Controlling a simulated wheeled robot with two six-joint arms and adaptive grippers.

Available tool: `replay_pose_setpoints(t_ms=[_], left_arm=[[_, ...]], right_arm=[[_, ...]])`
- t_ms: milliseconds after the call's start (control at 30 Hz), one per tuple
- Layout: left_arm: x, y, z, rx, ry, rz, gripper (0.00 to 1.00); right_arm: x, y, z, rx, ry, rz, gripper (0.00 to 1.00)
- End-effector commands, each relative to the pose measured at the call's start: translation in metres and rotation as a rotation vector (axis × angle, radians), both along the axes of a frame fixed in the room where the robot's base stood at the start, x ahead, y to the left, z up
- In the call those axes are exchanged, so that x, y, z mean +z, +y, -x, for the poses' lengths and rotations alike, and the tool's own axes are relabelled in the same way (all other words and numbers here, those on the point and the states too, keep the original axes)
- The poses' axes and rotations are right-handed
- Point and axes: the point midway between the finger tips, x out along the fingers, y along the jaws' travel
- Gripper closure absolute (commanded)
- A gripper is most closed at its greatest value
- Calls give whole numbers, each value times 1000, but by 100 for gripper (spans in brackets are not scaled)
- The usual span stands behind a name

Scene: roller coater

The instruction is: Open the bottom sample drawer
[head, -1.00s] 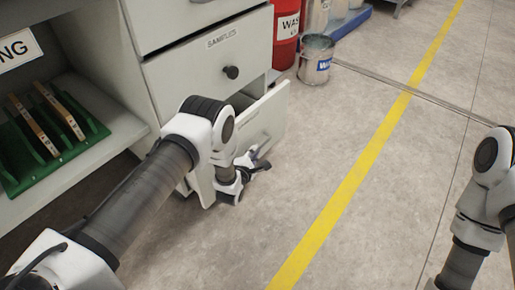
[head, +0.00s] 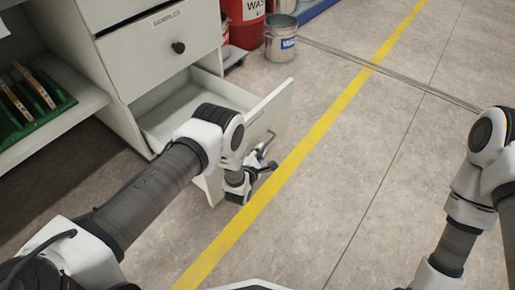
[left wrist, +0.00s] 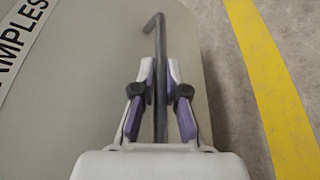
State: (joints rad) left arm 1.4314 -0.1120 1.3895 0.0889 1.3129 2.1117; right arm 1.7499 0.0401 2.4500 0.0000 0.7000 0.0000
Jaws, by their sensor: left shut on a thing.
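The bottom drawer (head: 272,108) of the pale cabinet is pulled well out, and its empty-looking inside shows in the head view. My left gripper (head: 262,164) is at the outer face of its front, shut on the drawer handle (left wrist: 160,40). In the left wrist view the dark bar handle runs between the two fingers of this gripper (left wrist: 160,85). The drawer front (left wrist: 105,70) there carries a label that reads "...AMPLES". My left arm hides part of the drawer. My right arm shows at the right of the head view, but its gripper is out of the picture.
A closed drawer (head: 158,55) with a dark knob and a "SAMPLES" label is above. A red bin (head: 243,22) and a metal bucket (head: 281,38) stand behind. A green rack (head: 35,102) is on the left shelf. Floor right of the yellow line (head: 330,130) is clear.

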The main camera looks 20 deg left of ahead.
Motion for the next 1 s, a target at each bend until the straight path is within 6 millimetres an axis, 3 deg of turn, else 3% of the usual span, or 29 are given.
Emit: replay_pose_setpoints(t_ms=[400,433,767,867,1000], left_arm=[[-1,0,1,1,3,0,100],[-1,0,1,1,3,0,77],[0,-1,3,1,2,0,77],[1,-1,12,0,4,0,77],[8,0,42,0,6,-1,77]], right_arm=[[1,0,0,0,0,0,60],[0,0,0,0,0,0,60],[1,0,0,0,0,0,60],[1,0,0,0,0,0,60],[1,0,0,0,0,0,60]])
